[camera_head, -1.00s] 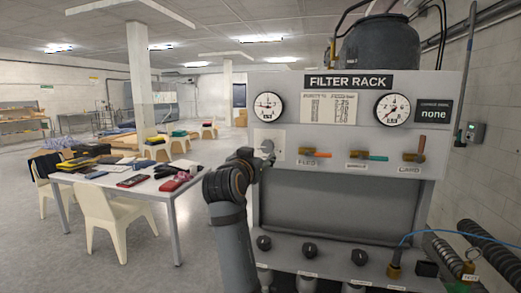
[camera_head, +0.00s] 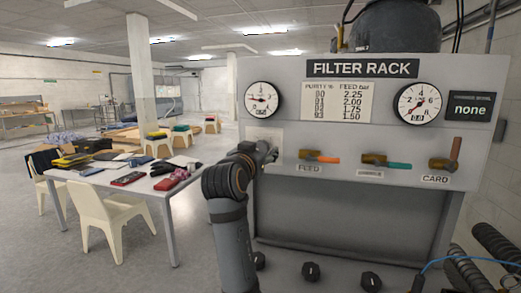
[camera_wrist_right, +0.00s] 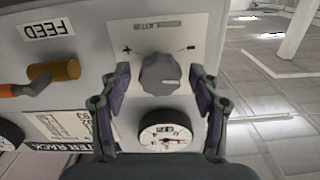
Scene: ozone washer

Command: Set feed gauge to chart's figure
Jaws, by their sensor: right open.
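The regulator knob (camera_wrist_right: 160,74) is dark grey with a pointer, on a pale plate marked plus and minus, in the right wrist view. My right gripper (camera_wrist_right: 162,88) is open, its fingers on either side of the knob; contact is unclear. In the head view my right gripper (camera_head: 264,150) is at the plate, hiding the knob. A round gauge (camera_head: 262,98) sits above it and also shows in the wrist view (camera_wrist_right: 165,138); its readout is too small to read surely. The chart (camera_head: 338,101) lists purity against feed bar, 2.25 down to 1.50. My left gripper is out of view.
Right of the plate are the FEED valve (camera_head: 319,157), a teal-handled valve (camera_head: 386,162) and the CARD valve (camera_head: 446,163). A second gauge (camera_head: 419,104) and a display reading "none" (camera_head: 471,110) are at upper right. A cluttered table (camera_head: 150,186) stands left.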

